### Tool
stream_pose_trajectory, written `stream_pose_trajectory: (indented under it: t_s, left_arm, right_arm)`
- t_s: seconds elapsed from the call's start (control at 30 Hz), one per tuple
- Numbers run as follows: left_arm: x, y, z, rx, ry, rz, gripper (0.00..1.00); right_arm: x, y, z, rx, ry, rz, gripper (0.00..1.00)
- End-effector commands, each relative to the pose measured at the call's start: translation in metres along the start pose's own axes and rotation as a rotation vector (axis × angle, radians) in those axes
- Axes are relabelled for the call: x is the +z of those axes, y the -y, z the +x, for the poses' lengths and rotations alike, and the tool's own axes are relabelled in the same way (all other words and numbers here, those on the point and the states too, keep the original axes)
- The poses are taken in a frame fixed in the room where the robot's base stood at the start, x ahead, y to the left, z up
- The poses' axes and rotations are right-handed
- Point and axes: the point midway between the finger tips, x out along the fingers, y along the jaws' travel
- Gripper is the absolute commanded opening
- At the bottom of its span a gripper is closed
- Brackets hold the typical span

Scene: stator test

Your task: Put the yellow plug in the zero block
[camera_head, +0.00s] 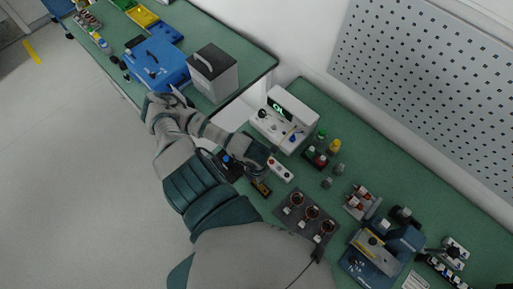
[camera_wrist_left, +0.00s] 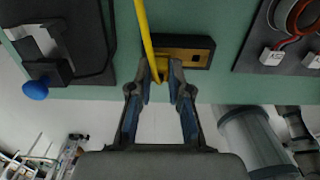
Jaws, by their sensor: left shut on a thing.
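In the left wrist view, my left gripper (camera_wrist_left: 160,78) is shut on the yellow plug (camera_wrist_left: 160,68), whose yellow cable (camera_wrist_left: 145,30) runs up out of the picture. The plug is at the near edge of the zero block (camera_wrist_left: 196,55), a brass-coloured bar on a black base, left of its middle. I cannot tell whether the plug is in a hole or just in front of the block. In the head view the zero block (camera_head: 261,188) lies just below the end of my left arm, and the gripper's fingers and the plug are hidden there. My right gripper is not in view.
A plate with three copper coils (camera_head: 307,216) lies right of the block. A white box with buttons (camera_head: 280,169) and a white meter (camera_head: 285,118) stand beyond it. A dark device with a blue knob (camera_wrist_left: 36,89) is at left. The bench edge is close.

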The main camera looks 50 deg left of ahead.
Motion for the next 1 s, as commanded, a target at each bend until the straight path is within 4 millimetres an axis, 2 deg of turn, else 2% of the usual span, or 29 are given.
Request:
stream_pose_trajectory:
  t_s: [0.77, 0.8, 0.9, 1.0]
  left_arm:
    - [0.0004, 0.0000, 0.0095, 0.000, 0.000, 0.000, 0.00]
    - [0.0004, 0.0000, 0.0095, 0.000, 0.000, 0.000, 0.20]
    - [0.0004, 0.0001, 0.0095, 0.000, 0.000, 0.000, 0.45]
    - [0.0003, 0.0001, 0.0095, 0.000, 0.000, 0.000, 0.47]
  right_arm:
    - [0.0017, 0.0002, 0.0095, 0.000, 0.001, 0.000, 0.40]
    - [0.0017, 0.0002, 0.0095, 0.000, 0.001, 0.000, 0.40]
    - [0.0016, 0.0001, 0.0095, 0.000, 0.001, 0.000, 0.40]
    - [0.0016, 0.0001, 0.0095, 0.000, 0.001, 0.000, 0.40]
